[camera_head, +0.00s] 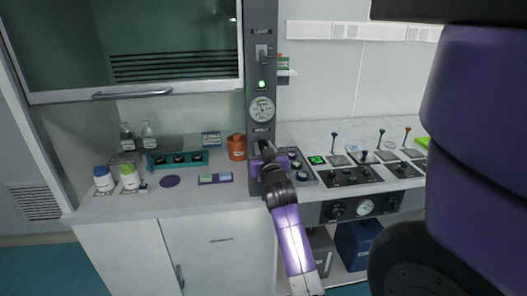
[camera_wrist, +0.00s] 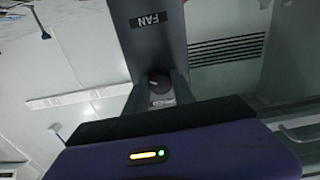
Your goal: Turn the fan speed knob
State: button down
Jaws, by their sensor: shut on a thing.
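The fan speed knob (camera_wrist: 160,83) is a small dark round knob on the grey column (camera_wrist: 154,48), near a FAN label (camera_wrist: 149,20) that appears upside down in the wrist view. My gripper (camera_wrist: 161,92) has a finger on either side of the knob and is shut on it. In the head view my gripper (camera_head: 266,148) is against the lower part of the column (camera_head: 261,70), below a round gauge (camera_head: 261,109). There the knob is hidden behind my gripper. The knob's exact setting cannot be told.
A green lamp (camera_head: 262,84) glows above the gauge. Left are a fume hood sash (camera_head: 170,45), bottles (camera_head: 104,178) and an orange container (camera_head: 237,147). Right of my arm, the counter holds a panel of dark knobs (camera_head: 350,176) and several small levers. Bare counter (camera_head: 215,193) shows in front.

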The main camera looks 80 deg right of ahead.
dwell(0.3)
jog(key=c, duration=1.1)
grip_release()
jog(key=shift+o, duration=0.2)
jog(key=b+v, duration=0.1)
jog(key=v, duration=0.7)
jog(key=shift+b, duration=0.35)
jog(key=shift+r, duration=0.1)
